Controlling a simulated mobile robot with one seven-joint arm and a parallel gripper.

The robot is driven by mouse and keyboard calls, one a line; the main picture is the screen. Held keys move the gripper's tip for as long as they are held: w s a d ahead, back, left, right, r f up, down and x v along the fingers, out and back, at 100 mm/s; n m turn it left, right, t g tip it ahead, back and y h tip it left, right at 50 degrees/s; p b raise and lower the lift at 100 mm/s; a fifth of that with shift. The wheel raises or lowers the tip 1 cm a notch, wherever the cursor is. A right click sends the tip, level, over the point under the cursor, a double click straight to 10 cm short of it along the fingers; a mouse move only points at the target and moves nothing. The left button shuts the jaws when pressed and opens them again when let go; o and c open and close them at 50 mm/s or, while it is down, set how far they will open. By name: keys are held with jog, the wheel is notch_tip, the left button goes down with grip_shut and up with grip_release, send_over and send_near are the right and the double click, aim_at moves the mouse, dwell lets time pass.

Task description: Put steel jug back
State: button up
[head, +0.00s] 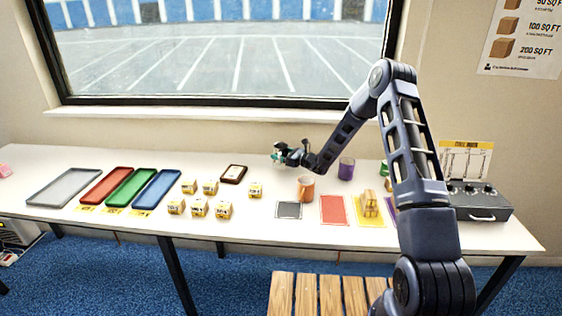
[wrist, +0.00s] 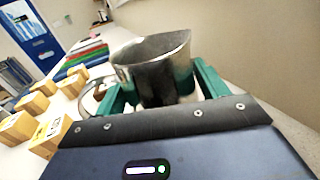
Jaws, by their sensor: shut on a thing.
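The steel jug (wrist: 152,82) fills the middle of the wrist view, its open rim upward and its curved handle to the left. The green fingers of my gripper (wrist: 158,92) stand on both sides of its body, shut on it. The jug's base is hidden behind the gripper. In the head view my gripper (head: 279,157) is over the back part of the white table (head: 255,145), behind the small cartons. The jug is too small and covered there to make out clearly, and I cannot tell whether it touches the table.
An orange mug (head: 306,189) and a purple mug (head: 346,168) stand right of my gripper. A brown-framed tray (head: 233,174) and several cartons (head: 199,207) lie to its left. Coloured mats, including a red one (head: 334,210), line the front. A grey case (head: 480,203) stands far right.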

jog(key=shift+f, duration=1.75)
jog(key=shift+f, duration=0.1)
jog(key=o, duration=1.2)
